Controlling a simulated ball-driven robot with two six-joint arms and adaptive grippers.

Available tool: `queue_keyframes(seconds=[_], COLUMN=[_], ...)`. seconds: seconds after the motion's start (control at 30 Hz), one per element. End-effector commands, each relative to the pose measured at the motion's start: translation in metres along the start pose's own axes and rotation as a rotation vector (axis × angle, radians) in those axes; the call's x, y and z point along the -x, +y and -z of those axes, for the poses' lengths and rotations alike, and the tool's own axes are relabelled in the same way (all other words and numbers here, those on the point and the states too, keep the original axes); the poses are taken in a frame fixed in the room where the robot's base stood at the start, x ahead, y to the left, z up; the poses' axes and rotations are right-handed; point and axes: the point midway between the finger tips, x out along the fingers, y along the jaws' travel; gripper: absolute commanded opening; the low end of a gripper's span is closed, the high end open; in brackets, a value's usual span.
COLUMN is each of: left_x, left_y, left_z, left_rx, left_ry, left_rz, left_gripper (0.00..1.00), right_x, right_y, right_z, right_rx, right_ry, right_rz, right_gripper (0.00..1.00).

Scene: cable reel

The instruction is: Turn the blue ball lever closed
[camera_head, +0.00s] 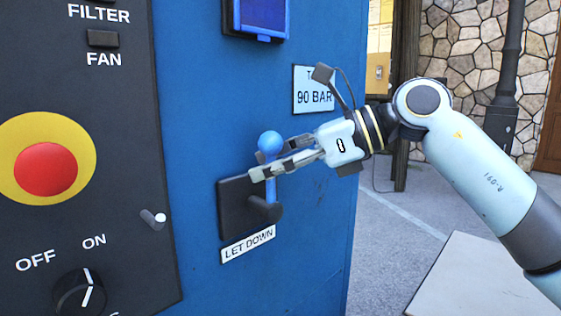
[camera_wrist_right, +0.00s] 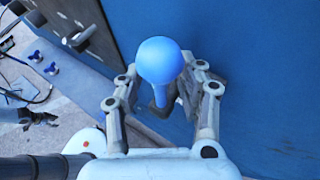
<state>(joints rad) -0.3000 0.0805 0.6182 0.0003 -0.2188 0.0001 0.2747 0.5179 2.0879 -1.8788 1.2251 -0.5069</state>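The blue ball lever (camera_head: 271,143) stands upright on a dark mounting plate (camera_head: 232,213) above the LET DOWN label (camera_head: 247,244), on the blue cabinet face. My right gripper (camera_head: 272,166) reaches in from the right at the lever, just below the ball. In the right wrist view the blue ball (camera_wrist_right: 160,60) and its stem sit between the two fingers of my right gripper (camera_wrist_right: 166,92). The fingers are spread, with gaps to the stem. The ball partly hides the stem, so contact at the tips is unclear. My left gripper is not in view.
A black control panel (camera_head: 120,215) at left carries a red button (camera_head: 46,169), a rotary knob (camera_head: 80,292) and a small toggle (camera_head: 153,219). A 90 BAR sign (camera_head: 314,91) and a screen (camera_head: 257,18) are above. Open paved ground lies at right, beside a pale slab (camera_head: 480,280).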

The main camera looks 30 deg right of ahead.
Motion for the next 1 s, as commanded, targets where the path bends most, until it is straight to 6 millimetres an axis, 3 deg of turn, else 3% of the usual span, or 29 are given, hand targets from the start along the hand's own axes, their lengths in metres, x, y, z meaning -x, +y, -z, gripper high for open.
queue_keyframes(seconds=[0.53,1.0], left_x=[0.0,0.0], left_y=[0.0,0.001], left_z=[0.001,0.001], left_rx=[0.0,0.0], left_ry=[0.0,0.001], left_rz=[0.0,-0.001], left_gripper=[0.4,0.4], right_x=[0.061,0.074], right_y=[-0.001,0.0], right_z=[0.002,0.0], right_rx=[0.005,0.001], right_ry=[0.006,0.001], right_rz=[0.002,0.001], right_gripper=[0.37,0.37])
